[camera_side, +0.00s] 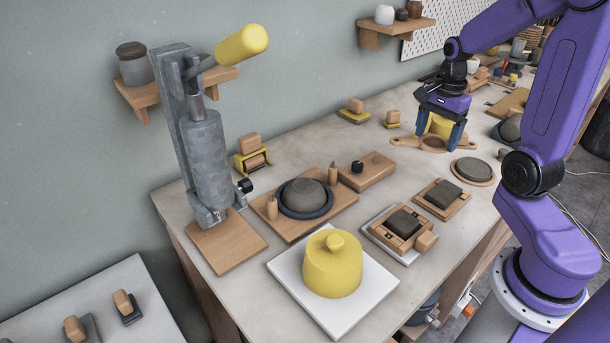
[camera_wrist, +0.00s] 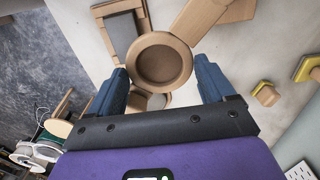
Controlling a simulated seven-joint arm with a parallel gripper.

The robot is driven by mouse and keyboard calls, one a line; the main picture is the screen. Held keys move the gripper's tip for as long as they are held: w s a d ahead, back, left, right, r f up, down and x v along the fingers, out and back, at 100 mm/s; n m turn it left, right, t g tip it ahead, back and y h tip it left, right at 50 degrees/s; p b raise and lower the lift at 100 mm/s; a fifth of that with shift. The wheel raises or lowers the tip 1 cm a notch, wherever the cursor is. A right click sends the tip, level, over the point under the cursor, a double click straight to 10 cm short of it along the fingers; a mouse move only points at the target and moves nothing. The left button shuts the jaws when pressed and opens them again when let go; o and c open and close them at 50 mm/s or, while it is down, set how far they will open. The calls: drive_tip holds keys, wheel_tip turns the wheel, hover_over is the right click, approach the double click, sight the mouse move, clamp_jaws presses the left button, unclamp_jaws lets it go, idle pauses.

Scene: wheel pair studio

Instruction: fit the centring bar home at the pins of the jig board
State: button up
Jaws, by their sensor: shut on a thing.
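My gripper (camera_side: 438,140) is at the far right of the bench in the side view, its blue fingers shut on the centring bar (camera_side: 404,141). The bar is wooden, with a round middle and ends reaching out past both fingers. A yellow part (camera_side: 440,125) shows between the fingers. In the wrist view a round wooden piece with a brown centre (camera_wrist: 188,62) lies between the fingers (camera_wrist: 162,72); the grip itself is hidden.
A grey lever press (camera_side: 204,150) stands left of the jig board. A yellow lidded pot (camera_side: 332,268) on a white slab, two blocks on trays (camera_side: 442,198) and a round disc (camera_side: 473,171) stand nearer.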

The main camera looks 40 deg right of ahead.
idle(0.3)
wheel_tip(320, 180, up, 2)
drive_tip(key=r+n, duration=0.1)
drive_tip(key=n, duration=0.8)
hover_over(304, 184)
drive_tip(key=shift+f, duration=0.25)
drive_tip(key=shift+s, duration=0.1)
drive_tip(key=shift+f, duration=2.8)
drive_tip(key=shift+f, duration=0.3)
drive_tip(key=shift+f, duration=1.1)
drive_tip(key=shift+f, duration=0.25)
